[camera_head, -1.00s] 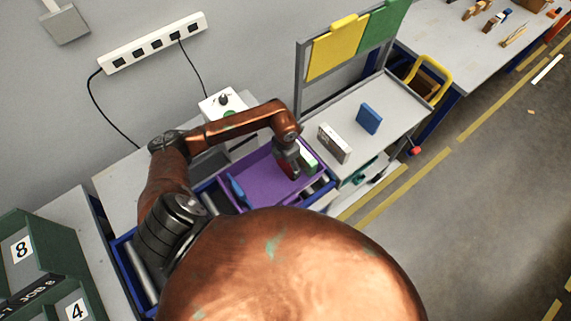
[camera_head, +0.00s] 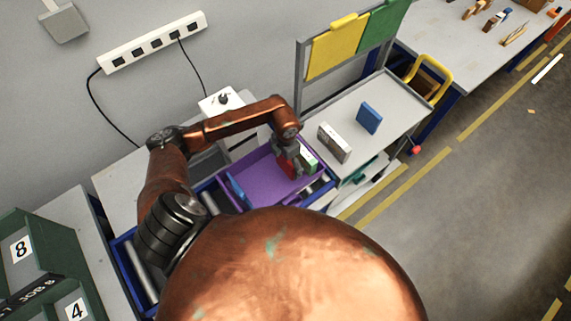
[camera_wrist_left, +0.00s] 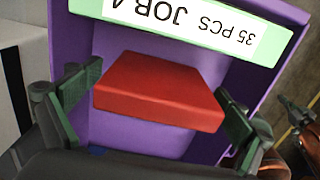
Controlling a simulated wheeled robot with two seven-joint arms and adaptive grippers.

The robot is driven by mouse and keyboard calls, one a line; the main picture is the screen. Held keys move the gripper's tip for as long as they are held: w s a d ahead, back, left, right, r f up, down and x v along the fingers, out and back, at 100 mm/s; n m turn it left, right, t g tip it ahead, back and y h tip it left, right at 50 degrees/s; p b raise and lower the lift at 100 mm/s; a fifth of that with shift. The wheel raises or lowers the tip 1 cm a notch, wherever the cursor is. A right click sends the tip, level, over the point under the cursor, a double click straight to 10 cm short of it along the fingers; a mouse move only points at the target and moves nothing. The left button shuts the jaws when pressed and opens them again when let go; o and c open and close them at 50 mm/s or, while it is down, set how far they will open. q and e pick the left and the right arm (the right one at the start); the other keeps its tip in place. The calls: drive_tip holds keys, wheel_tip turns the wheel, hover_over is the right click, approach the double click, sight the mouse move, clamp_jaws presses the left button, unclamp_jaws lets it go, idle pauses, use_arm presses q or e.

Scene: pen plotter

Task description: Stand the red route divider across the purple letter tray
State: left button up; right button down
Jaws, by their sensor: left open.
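The purple letter tray (camera_head: 262,176) sits on a blue-framed roller stand. The red route divider (camera_wrist_left: 160,92) stands inside the tray towards its right end; in the head view only part of it (camera_head: 285,168) shows below my gripper. My left gripper (camera_wrist_left: 158,105) is open, with one finger on each side of the divider and its pads close to the divider's ends. I cannot tell whether the pads touch it. The divider's foot is hidden. In the head view my left gripper (camera_head: 289,160) reaches down into the tray.
A green card with a white label (camera_wrist_left: 195,25) stands at the tray's right end. A blue piece (camera_head: 236,190) is in the tray's left end. A grey-white block (camera_head: 334,143) and a blue block (camera_head: 369,118) stand on the grey table to the right.

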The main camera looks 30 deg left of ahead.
use_arm(q)
wheel_tip(320, 180, up, 10)
drive_tip(key=shift+r+b, duration=0.25)
drive_tip(key=shift+b, duration=0.45)
